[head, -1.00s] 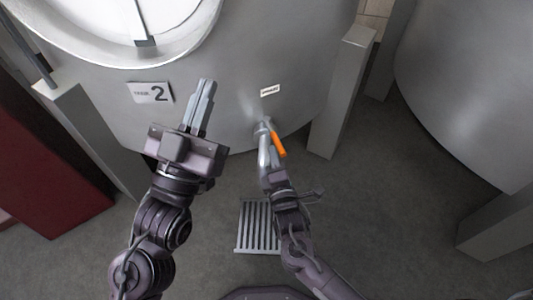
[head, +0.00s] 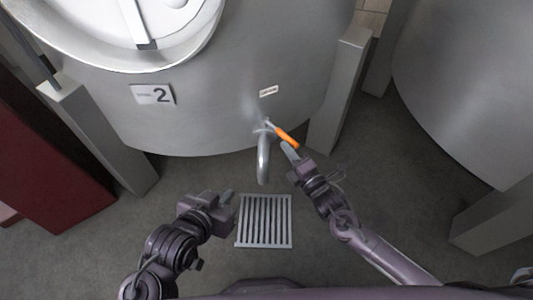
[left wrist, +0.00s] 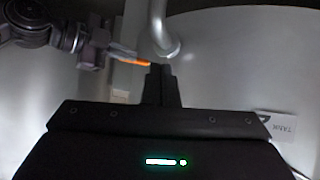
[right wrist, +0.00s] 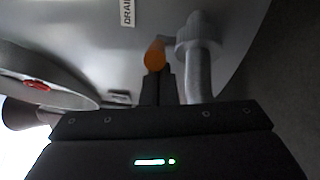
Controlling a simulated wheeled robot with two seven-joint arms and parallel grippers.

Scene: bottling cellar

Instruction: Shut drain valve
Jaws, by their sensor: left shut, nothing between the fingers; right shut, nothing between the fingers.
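The drain valve has an orange lever handle (head: 287,137) on a grey curved spout (head: 263,160) low on the tank front. The lever slants down to the right, at an angle away from the spout. My right gripper (head: 288,149) is shut and empty, its fingertips close to the lever's outer end. In the right wrist view the lever (right wrist: 155,54) appears just beyond the fingertips; I cannot tell whether they touch. My left gripper (head: 229,196) is shut and empty, low and left of the spout. The left wrist view also shows the spout (left wrist: 158,30) and lever (left wrist: 135,62).
A floor grate (head: 265,221) lies below the spout. Grey posts (head: 340,90) stand on both sides. Another tank (head: 465,90) is at the right.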

